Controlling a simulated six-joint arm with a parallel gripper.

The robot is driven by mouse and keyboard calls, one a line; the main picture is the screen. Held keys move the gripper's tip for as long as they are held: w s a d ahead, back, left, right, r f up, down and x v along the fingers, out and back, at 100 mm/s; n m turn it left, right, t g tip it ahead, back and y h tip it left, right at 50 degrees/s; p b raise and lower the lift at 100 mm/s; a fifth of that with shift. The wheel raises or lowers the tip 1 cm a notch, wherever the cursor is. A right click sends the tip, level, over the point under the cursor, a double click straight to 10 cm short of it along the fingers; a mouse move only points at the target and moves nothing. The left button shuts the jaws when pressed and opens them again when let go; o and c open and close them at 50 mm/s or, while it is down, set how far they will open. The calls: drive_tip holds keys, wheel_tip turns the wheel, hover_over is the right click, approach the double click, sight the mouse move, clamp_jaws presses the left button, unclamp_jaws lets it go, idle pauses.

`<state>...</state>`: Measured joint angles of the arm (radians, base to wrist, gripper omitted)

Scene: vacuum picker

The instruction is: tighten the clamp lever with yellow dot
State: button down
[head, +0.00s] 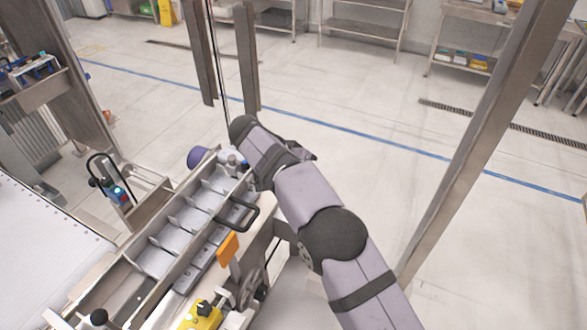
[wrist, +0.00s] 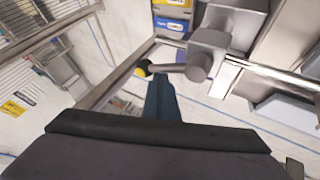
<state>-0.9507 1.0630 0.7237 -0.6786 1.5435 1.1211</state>
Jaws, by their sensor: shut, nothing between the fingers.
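The clamp lever shows in the wrist view as a grey arm (wrist: 178,69) with a round black knob (wrist: 143,67) at its left end. A yellow dot (wrist: 138,73) shows on the knob's lower left side. The arm joins a grey clamp block (wrist: 210,52) on its right. My gripper (wrist: 159,84) is shut and empty, its dark blue fingers pointing at the lever. The fingertips are just right of the knob and below the arm; I cannot tell whether they touch. In the head view my arm reaches the far end of the conveyor, and its fingers cannot be made out.
The conveyor (head: 158,262) with metal dividers runs along the lower left. Steel posts (head: 247,55) rise behind my arm. A purple rounded part (head: 198,157) sits at the far end.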

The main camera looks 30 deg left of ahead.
drive_tip(key=shift+s+d, duration=0.15)
drive_tip(key=shift+s, duration=0.05)
drive_tip(key=shift+s+d+b, duration=0.2)
drive_tip(key=shift+s+b, duration=0.05)
drive_tip(key=shift+b, duration=0.4)
drive_tip(key=shift+s+d+b, duration=0.1)
drive_tip(key=shift+s+b, duration=0.15)
drive_tip(key=shift+b, duration=0.15)
idle(0.8)
idle(0.8)
drive_tip(key=v, duration=0.5)
drive_tip(key=shift+v, duration=1.15)
